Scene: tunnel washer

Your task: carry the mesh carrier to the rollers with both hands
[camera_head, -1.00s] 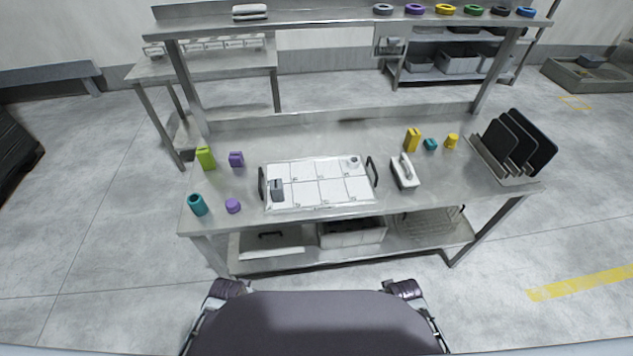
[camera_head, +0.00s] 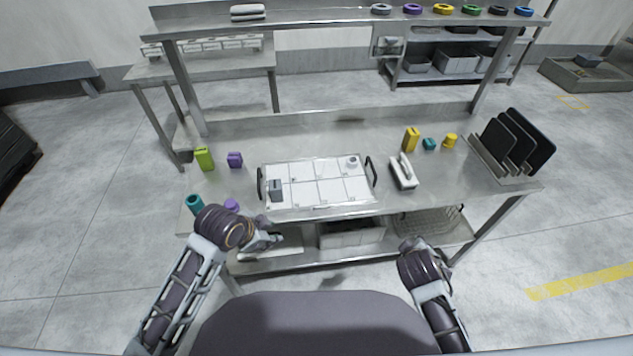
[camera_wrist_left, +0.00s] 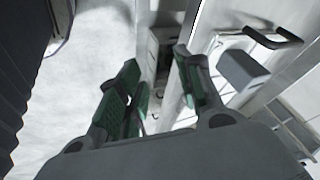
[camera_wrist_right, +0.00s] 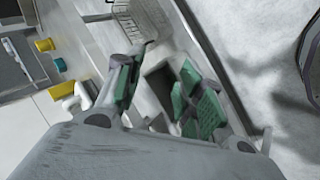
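A white tray (camera_head: 318,184) with a grid of panels and a black handle at each end lies on the steel table. A wire mesh basket (camera_head: 428,222) sits on the shelf below, at the right; it also shows in the right wrist view (camera_wrist_right: 150,18). I cannot tell which of them is the mesh carrier. No rollers are clearly recognisable. My left gripper (camera_head: 272,240) is in front of the table's front edge, below the tray's left part; its fingers are apart and empty (camera_wrist_left: 155,92). My right gripper is in front of the table; its fingers are apart and empty (camera_wrist_right: 160,90).
A white handled tool (camera_head: 403,172) stands right of the tray. A green block (camera_head: 204,159), a purple block (camera_head: 235,160) and a teal cylinder (camera_head: 194,203) are at the left. A rack of black plates (camera_head: 515,145) stands at the right end. The lower shelf holds a grey bin (camera_head: 350,235).

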